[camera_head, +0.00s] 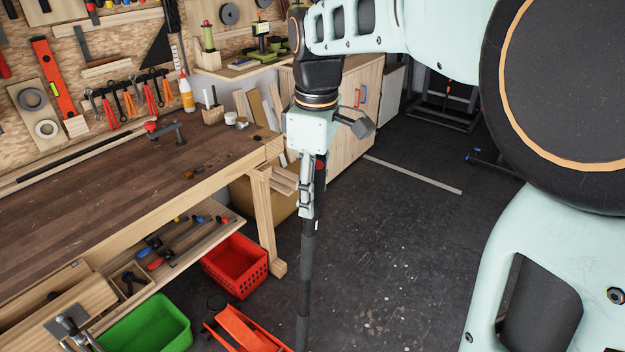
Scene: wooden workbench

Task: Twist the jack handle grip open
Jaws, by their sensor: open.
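The jack handle (305,275) is a long dark pole standing nearly upright, with a thicker black grip (319,185) and a small red mark near its top. Its lower end runs out of the bottom of the view beside an orange jack body (250,332) on the floor. My gripper (311,205) points down at the top of the handle, its jaws open. One pale finger lies along the left of the grip and overlaps it in the view. I cannot tell whether the fingers touch the grip, and the far finger is mostly hidden.
A wooden workbench (110,185) fills the left, with a clamp (178,132) on top and tools on its lower shelf. A red crate (236,265) and a green bin (146,325) stand below it. The dark floor (400,260) right of the handle is clear.

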